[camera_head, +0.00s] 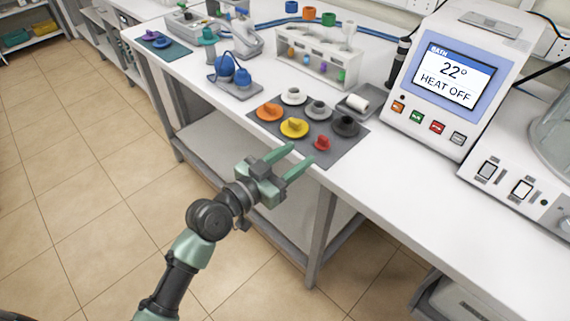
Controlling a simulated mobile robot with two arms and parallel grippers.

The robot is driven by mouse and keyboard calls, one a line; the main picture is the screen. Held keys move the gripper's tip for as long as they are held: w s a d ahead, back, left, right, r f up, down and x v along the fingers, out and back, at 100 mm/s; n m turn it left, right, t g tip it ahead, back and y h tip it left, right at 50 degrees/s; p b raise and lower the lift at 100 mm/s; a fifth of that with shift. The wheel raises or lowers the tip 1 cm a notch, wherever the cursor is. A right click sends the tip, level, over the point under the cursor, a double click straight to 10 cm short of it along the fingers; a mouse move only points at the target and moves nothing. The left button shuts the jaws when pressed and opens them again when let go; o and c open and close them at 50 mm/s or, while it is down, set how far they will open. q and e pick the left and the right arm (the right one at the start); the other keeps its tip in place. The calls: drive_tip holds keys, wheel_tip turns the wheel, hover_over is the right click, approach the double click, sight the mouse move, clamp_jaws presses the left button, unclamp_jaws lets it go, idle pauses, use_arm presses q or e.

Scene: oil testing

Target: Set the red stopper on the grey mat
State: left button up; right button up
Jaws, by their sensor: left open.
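The red stopper (322,143) sits near the front edge of the grey mat (335,155) on the white bench. Unlike its neighbours, it shows no clear saucer under it. My left gripper (299,155) is open and empty, with its two green fingers pointing up and right. In the picture its fingertips lie just left of and below the red stopper, by the mat's front edge. A gap shows between the fingertips and the stopper. My right gripper is out of view.
Orange (269,111), yellow (294,127), white (293,96), grey (319,109) and black (345,126) pieces crowd the mat. A tray with a white roll (358,103) stands behind. The heating bath (455,85) stands right. The bench front (395,195) is clear.

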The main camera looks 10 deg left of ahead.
use_arm(q)
drive_tip(key=shift+v, duration=1.7)
drive_tip(key=a+f+n+g+y, duration=0.1)
drive_tip(key=a+f+n+y, duration=0.15)
drive_tip(key=f, duration=0.95)
drive_tip(key=a+f+n+g+y, duration=0.1)
drive_tip(key=a+f+g+y, duration=0.15)
drive_tip(key=f, duration=0.95)
drive_tip(key=s+a+f+g+y, duration=0.15)
drive_tip(key=s+f, duration=0.25)
drive_tip(key=f, duration=0.4)
drive_tip(key=s+a+f+g+y, duration=0.1)
drive_tip(key=s+a+f, duration=0.25)
drive_tip(key=f, duration=0.35)
drive_tip(key=s+a+f+g+y, duration=0.1)
drive_tip(key=s+a+f+g, duration=0.1)
drive_tip(key=s+f, duration=0.5)
drive_tip(key=s+a+f+n+g, duration=0.1)
drive_tip(key=s+f, duration=0.6)
drive_tip(key=s, duration=1)
drive_tip(key=s+a+f+g+y, duration=0.1)
drive_tip(key=s+a+f+g, duration=0.2)
drive_tip(key=s+f, duration=0.4)
drive_tip(key=s+g, duration=0.1)
drive_tip(key=s, duration=0.4)
drive_tip(key=shift+f+y, duration=0.35)
drive_tip(key=shift+w, duration=0.15)
